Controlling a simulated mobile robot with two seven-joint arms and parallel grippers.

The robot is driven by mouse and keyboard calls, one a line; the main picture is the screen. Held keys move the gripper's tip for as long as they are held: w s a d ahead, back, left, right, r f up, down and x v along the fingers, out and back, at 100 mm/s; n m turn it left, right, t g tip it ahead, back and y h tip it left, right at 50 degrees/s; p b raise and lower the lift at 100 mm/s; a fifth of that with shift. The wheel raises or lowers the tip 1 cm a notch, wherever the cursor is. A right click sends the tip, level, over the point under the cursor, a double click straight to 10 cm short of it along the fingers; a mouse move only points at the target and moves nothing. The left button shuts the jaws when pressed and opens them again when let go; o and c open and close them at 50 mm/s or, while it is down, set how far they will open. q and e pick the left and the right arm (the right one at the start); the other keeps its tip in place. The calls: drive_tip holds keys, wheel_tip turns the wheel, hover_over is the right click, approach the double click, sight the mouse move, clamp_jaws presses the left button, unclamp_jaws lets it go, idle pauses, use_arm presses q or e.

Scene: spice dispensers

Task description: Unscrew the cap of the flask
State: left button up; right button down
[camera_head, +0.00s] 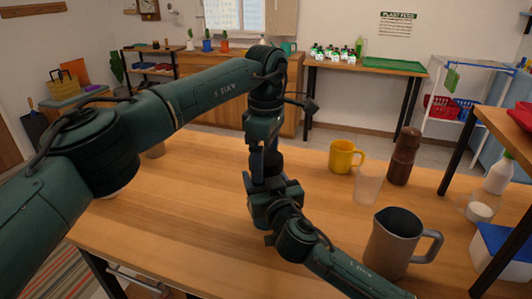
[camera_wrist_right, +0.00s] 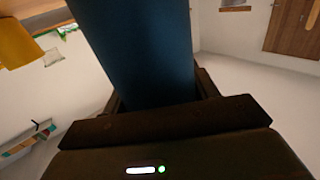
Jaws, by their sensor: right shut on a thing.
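The flask (camera_head: 257,164) is dark blue and stands out only as a narrow strip between my two grippers in the head view. In the right wrist view the flask (camera_wrist_right: 140,50) is a broad dark blue body between the jaws. My right gripper (camera_head: 267,186) is shut on it. My left gripper (camera_head: 264,148) points down at the flask's upper part from above. The cap is hidden behind the left gripper, and I cannot tell whether its fingers are open or shut on it.
On the wooden table (camera_head: 200,235) stand a yellow mug (camera_head: 341,157), a clear glass (camera_head: 367,187), a brown grinder-like bottle (camera_head: 404,157) and a grey metal pitcher (camera_head: 390,245), all right of my grippers. A shelf unit (camera_head: 515,130) rises at the right edge. The table's left part is mostly clear.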

use_arm(q)
drive_tip(key=c, duration=0.9)
drive_tip(key=o, duration=1)
drive_tip(key=shift+r, duration=0.1)
drive_tip(key=shift+r, duration=2.2)
use_arm(e)
drive_tip(key=shift+c, duration=1.8)
unclamp_jaws()
